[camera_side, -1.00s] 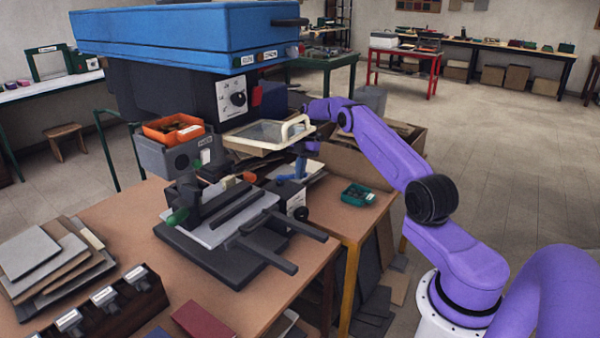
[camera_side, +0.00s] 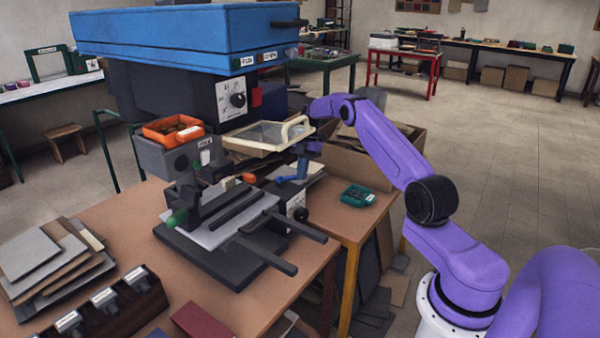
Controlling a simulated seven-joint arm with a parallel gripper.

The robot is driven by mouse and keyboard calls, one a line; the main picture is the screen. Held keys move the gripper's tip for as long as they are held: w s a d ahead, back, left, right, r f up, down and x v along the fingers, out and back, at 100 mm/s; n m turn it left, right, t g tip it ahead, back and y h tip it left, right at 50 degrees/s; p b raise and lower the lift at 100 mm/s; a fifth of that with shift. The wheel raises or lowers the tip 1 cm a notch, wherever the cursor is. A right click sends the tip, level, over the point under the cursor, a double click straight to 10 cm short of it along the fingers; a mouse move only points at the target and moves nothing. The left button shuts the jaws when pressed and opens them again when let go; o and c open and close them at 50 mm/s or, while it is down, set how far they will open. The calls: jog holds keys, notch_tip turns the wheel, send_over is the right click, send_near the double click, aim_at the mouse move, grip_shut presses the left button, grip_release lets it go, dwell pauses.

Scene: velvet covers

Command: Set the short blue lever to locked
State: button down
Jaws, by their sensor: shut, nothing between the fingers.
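The short blue lever (camera_side: 290,179) shows low at the right side of the machine, beside the clamp assembly. A blue upright part (camera_side: 303,166) stands at its right end; I cannot tell whether it belongs to the lever. My gripper (camera_side: 309,150) hangs down just above and right of the lever, beside the clear guard's cream frame (camera_side: 262,150). It is shut with nothing held. Its fingertips are small and partly hidden, so I cannot tell whether they touch the lever. The lever's lock marking is not readable.
The black clamp (camera_side: 235,210) with two rails lies in front. A dial panel (camera_side: 238,97) is above the guard. A teal tray (camera_side: 358,196) sits on the bench to the right, and a cardboard box (camera_side: 345,165) stands behind it. Free bench top shows around the tray.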

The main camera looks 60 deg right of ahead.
aim_at(300, 186)
notch_tip(300, 186, up, 10)
jog(key=shift+w+a+f, duration=0.15)
jog(key=shift+w+a, duration=0.05)
jog(key=shift+w, duration=0.05)
dwell(1.0)
